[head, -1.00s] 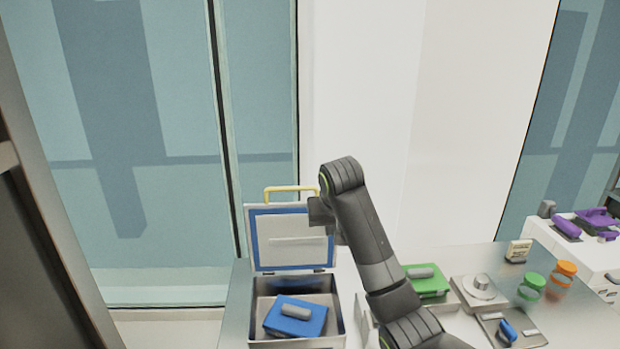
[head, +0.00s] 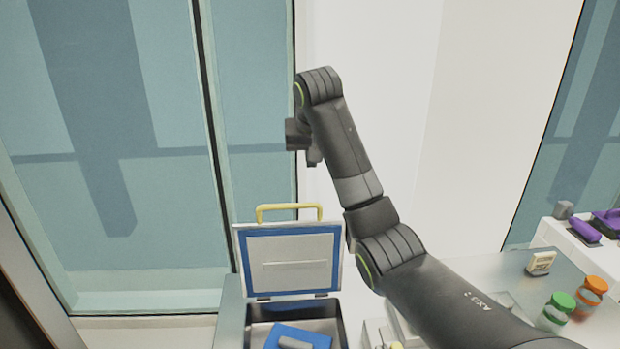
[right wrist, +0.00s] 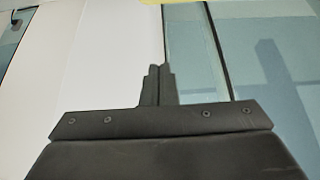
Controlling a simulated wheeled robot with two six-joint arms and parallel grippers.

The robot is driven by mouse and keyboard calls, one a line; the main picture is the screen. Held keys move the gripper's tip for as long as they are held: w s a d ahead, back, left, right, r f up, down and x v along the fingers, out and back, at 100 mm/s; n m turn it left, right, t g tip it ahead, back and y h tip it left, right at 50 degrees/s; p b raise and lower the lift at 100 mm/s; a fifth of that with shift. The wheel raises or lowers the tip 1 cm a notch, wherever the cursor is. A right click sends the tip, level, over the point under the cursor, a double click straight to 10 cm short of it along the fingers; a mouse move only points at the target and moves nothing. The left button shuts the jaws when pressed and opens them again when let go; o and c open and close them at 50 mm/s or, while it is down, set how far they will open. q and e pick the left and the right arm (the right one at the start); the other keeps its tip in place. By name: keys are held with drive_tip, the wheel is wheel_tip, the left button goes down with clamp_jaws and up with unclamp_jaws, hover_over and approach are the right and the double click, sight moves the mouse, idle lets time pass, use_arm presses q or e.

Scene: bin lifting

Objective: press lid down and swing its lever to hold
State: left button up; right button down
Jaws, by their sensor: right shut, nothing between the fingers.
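A metal bin (head: 337,322) stands at the bottom centre of the head view, its lower part cut off by the frame. Its lid (head: 290,262), with a blue border, stands open and upright on hinges at the bin's back edge. A yellow U-shaped handle (head: 289,206) rises from the lid's top edge. A blue block with a grey grip (head: 300,337) lies inside the bin. My right gripper (head: 314,157) is raised above the lid, apart from it. In the right wrist view its fingers (right wrist: 157,86) are together and empty. My left gripper is not in view.
My right arm hides part of the counter right of the bin. Purple items (head: 586,230) lie on a white unit beyond. Glass panels and a white wall stand behind.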

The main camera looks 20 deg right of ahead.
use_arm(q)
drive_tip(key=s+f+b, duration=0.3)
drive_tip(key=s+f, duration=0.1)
use_arm(e)
drive_tip(key=shift+s+a+f, duration=0.1)
drive_tip(key=shift+s+f, duration=0.1)
drive_tip(key=shift+f, duration=0.25)
drive_tip(key=shift+s+a+f, duration=0.1)
drive_tip(key=shift+s+f, duration=0.1)
drive_tip(key=shift+f, duration=0.2)
drive_tip(key=w+r+p+x, duration=0.1)
drive_tip(key=p+x, duration=0.4)
drive_tip(key=x, duration=0.2)
use_arm(q)
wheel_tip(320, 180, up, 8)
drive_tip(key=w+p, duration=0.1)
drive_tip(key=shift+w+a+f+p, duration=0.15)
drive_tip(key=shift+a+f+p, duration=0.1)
drive_tip(key=shift+p, duration=0.15)
use_arm(e)
drive_tip(key=shift+s+a+f, duration=0.1)
drive_tip(key=shift+s+f, duration=0.2)
drive_tip(key=shift+s, duration=0.35)
drive_tip(key=shift+s+a+f, duration=0.1)
drive_tip(key=shift+s+f, duration=0.25)
drive_tip(key=shift+s, duration=0.3)
drive_tip(key=shift+s+f, duration=0.3)
drive_tip(key=shift+s, duration=0.35)
